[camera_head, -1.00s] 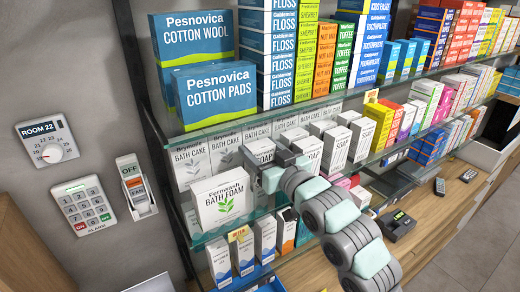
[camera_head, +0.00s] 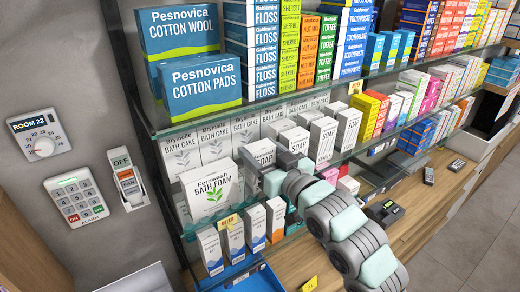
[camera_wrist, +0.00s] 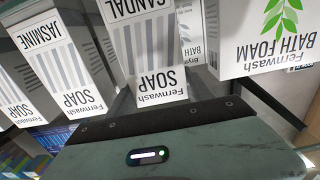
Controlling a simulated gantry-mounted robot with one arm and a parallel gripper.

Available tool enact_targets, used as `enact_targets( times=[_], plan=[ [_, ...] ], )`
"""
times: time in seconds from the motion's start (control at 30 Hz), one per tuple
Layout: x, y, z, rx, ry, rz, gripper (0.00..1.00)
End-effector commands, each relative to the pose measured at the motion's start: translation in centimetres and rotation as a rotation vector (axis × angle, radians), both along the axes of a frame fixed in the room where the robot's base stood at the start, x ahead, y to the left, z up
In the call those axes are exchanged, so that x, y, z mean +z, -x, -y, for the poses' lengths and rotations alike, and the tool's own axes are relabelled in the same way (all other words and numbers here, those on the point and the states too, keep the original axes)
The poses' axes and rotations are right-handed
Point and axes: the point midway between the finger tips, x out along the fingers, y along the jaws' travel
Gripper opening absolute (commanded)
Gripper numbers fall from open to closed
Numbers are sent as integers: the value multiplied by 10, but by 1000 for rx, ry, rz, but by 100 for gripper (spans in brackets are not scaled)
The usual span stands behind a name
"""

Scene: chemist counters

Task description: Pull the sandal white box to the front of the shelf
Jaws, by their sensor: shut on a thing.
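The white Fernwash sandal soap box (camera_head: 261,147) stands on the middle shelf, just right of the bath foam box. In the wrist view the sandal box (camera_wrist: 150,50) is upside down in the picture, with grey stripes and its front close to my gripper's body. My gripper (camera_head: 268,164) is shut on it near its front end in the head view. The gripper hides the lower part of the box. The fingers are mostly hidden in the wrist view.
The bath foam box (camera_head: 208,190) stands close left at the shelf edge. A jasmine soap box (camera_wrist: 55,50) stands on the other side, with more soap boxes (camera_head: 322,140) beyond. The glass shelf above carries cotton boxes (camera_head: 203,86). Small cartons (camera_head: 255,228) stand below.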

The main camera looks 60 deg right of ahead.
Motion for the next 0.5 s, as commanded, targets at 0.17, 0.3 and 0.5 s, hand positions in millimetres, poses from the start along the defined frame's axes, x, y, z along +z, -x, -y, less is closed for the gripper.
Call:
enact_targets(
  times=[0.17,0.3,0.5],
  plan=[
    [-1,0,0,0,-1,-2,73],
    [-1,0,0,0,-1,-1,84],
    [0,0,0,0,0,0,85]
  ],
)
